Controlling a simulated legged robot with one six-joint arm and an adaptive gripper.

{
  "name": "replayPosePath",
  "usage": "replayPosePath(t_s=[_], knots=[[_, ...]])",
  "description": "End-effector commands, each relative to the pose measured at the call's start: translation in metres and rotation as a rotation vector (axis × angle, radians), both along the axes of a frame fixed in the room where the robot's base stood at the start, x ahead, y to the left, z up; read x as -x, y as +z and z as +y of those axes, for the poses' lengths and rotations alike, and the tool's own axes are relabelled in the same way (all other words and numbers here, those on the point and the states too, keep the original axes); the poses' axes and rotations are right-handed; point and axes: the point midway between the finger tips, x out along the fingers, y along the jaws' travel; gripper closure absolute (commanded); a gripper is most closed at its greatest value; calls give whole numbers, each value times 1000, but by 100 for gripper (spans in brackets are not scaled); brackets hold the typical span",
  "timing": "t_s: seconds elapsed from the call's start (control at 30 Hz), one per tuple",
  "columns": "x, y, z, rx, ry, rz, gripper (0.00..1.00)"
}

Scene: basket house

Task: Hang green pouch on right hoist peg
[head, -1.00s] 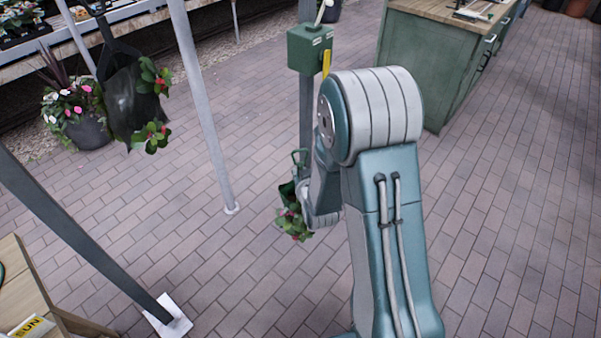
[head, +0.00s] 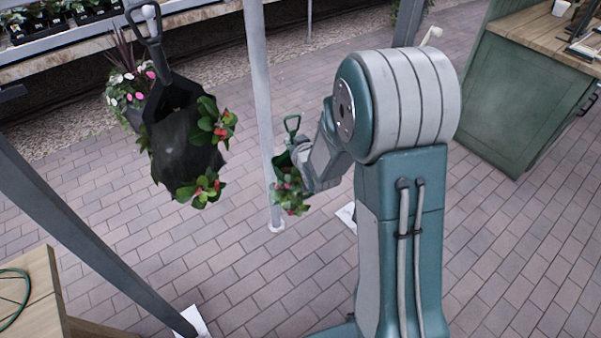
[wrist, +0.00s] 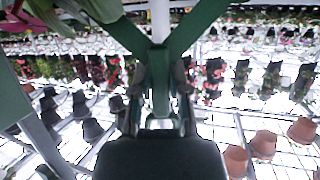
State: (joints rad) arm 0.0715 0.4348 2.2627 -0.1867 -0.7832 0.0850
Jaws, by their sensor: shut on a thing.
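The green pouch (head: 285,168), with leafy plants and red fruit, hangs at the end of my arm in the head view, its green loop handle upright above it. My gripper (wrist: 160,92) is shut on the pouch's green handle (wrist: 160,62) in the wrist view. In the head view my gripper is mostly hidden behind the pouch and my wrist. A black pouch (head: 183,150) with similar plants hangs at left by its handle from a pale peg (head: 148,12). I cannot make out the right hoist peg.
A light grey post (head: 258,100) stands just behind the green pouch. A dark slanted post (head: 85,235) and a wooden table (head: 38,295) are at left. A green cabinet (head: 520,100) stands at right. The brick floor (head: 500,245) between is clear.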

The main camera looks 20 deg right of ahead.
Motion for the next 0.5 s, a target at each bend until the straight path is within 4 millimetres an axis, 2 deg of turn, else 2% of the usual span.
replayPosePath(t_s=[0.03, 0.1, 0.5], knots=[[-6, 22, -6, 4, 13, -16, 100], [-10, 40, -11, 4, 36, -14, 100], [-15, 112, -33, 3, 145, -9, 100]])
